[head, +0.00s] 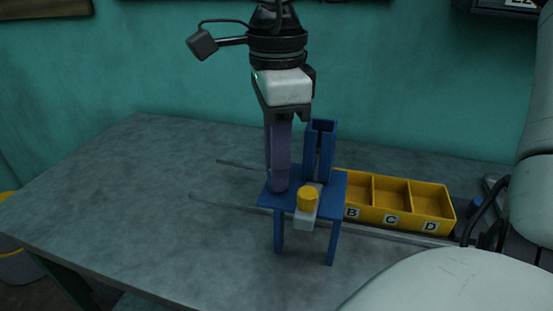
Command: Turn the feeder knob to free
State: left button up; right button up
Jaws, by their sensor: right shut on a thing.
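The feeder is a small blue stand (337,186) with legs and an upright blue channel (320,150) at its back. A yellow round knob (308,199) sits on a pale grey block (304,220) at its front. My right gripper (279,135) hangs straight down from the top of the head view. It is shut on a tall purple piece (279,172), which stands upright at the stand's left side. Whether the piece rests on the stand or is just above it, I cannot tell. The gripper is left of and behind the knob, apart from it. My left gripper is not in view.
A yellow tray (435,203) with compartments labelled B, C and D stands right of the feeder, partly hidden by it. Thin metal rails (225,204) lie along the grey table (130,180). The table's left part is clear. A teal wall (150,65) stands behind.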

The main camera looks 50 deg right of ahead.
jog(key=shift+n, duration=0.7)
jog(key=o, duration=0.8)
jog(key=shift+c, duration=0.2)
notch_tip(320, 180, up, 10)
jog(key=p, duration=0.1)
jog(key=shift+r, duration=0.2)
